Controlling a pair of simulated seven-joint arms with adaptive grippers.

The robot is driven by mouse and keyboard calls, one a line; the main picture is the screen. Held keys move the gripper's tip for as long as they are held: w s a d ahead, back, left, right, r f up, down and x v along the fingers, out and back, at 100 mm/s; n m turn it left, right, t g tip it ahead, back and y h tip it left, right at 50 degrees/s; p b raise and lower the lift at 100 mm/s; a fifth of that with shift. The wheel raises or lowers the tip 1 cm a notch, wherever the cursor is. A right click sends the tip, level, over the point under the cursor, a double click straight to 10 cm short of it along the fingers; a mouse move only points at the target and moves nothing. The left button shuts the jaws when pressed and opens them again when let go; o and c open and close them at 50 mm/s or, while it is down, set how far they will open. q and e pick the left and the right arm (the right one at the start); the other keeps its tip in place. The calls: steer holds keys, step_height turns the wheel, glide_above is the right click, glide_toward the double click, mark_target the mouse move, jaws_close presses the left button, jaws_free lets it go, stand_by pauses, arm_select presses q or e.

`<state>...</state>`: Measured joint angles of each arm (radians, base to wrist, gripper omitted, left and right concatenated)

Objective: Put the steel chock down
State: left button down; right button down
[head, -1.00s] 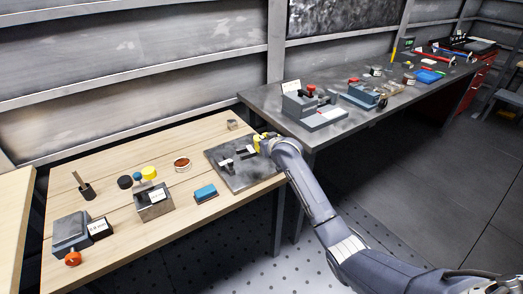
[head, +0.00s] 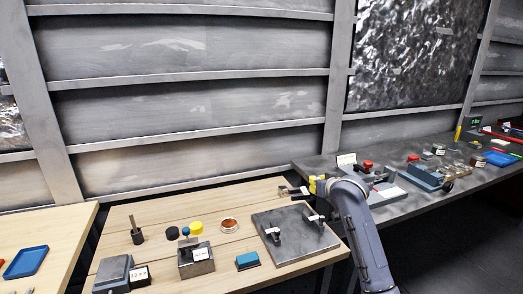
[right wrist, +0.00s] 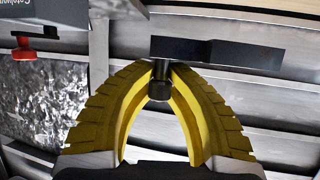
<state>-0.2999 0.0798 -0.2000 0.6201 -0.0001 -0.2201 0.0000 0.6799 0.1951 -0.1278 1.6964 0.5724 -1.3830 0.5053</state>
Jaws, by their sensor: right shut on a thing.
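My right gripper (head: 315,186) is above the back right of the wooden bench in the head view. In the right wrist view its yellow fingers (right wrist: 160,82) are shut on the round post of a dark steel piece (right wrist: 215,52), which I take for the steel chock. A flat bar of it reaches to the right beyond the fingertips. In the head view the dark piece (head: 292,191) shows left of the fingers, near the bench's back edge. I cannot tell whether it touches the bench. My left gripper is not in view.
A steel plate (head: 300,244) with two dark clamps lies on the wooden bench (head: 170,212). A blue block (head: 247,260), an orange-filled dish (head: 229,225) and a grey box (head: 197,266) stand to its left. The grey bench (head: 408,205) at right carries several fixtures.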

steer(key=s+a+r, duration=0.1)
steer(key=s+r, duration=0.2)
steer(key=r, duration=0.1)
steer(key=s+a+f, duration=0.1)
steer(key=s+f, duration=0.2)
steer(key=s, duration=0.4)
steer(key=s+a+f, duration=0.2)
steer(key=s+f, duration=0.1)
steer(key=s, duration=0.5)
steer(key=s+a+f+h, duration=0.1)
steer(key=s+f, duration=0.3)
steer(key=s, duration=0.4)
steer(key=shift+s+a+m, duration=0.2)
steer(key=shift+a+m, duration=0.2)
steer(key=shift+a, duration=0.05)
